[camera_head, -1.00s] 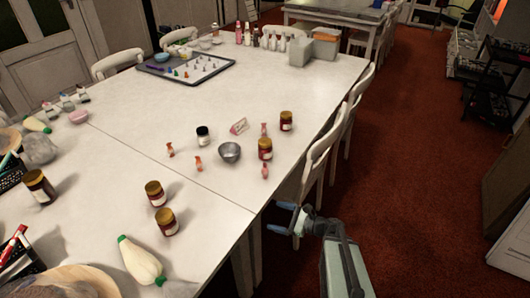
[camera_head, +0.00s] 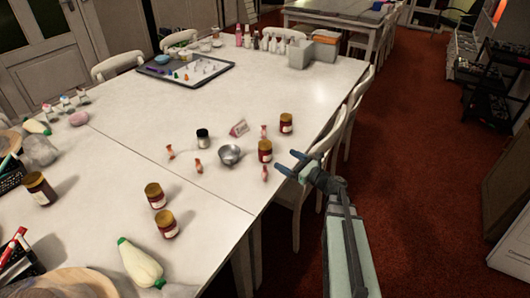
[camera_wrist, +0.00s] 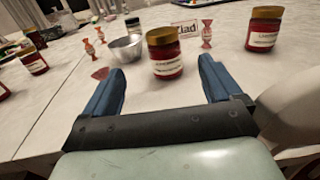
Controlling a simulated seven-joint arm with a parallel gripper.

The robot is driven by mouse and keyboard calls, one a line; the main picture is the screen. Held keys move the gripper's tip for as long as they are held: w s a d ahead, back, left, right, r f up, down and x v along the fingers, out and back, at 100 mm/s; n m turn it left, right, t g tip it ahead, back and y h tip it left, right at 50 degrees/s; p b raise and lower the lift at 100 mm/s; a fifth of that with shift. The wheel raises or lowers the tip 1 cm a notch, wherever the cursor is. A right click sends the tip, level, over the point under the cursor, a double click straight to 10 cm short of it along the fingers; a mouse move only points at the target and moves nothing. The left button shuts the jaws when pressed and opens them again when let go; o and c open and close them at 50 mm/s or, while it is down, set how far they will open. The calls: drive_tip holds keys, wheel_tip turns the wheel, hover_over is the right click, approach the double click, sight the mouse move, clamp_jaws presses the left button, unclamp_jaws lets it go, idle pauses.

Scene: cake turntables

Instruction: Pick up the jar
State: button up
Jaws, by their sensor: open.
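Several jars with gold lids and dark red contents stand on the white table. One jar (camera_head: 265,152) stands just right of the metal bowl. In the wrist view this jar (camera_wrist: 165,55) is upright, ahead of my fingers and between their directions. My gripper (camera_head: 286,163) is open and empty at the table's right edge, apart from the jar. In the wrist view its two blue fingers (camera_wrist: 160,85) are spread wide. Another jar (camera_head: 286,123) stands farther back, and it shows at the right of the wrist view (camera_wrist: 263,29). Two more jars (camera_head: 155,196) (camera_head: 166,225) stand nearer the front left.
The metal bowl (camera_head: 229,155) sits beside the nearest jar. Wrapped candies (camera_head: 264,173), a small card (camera_head: 239,128) and a dark jar with a pale lid (camera_head: 203,138) are close by. A white chair (camera_head: 325,160) stands against the right edge.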

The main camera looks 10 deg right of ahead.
sight(262, 144)
drive_tip(key=shift+w, duration=0.45)
drive_tip(key=x, duration=1.3)
drive_tip(key=shift+w+a, duration=0.1)
drive_tip(key=shift+w, duration=0.1)
drive_tip(key=shift+c, duration=0.2)
drive_tip(key=c, duration=1.1)
drive_tip(key=shift+r, duration=0.2)
drive_tip(key=shift+c, duration=0.2)
wheel_tip(262, 144, up, 10)
drive_tip(key=shift+f, duration=0.1)
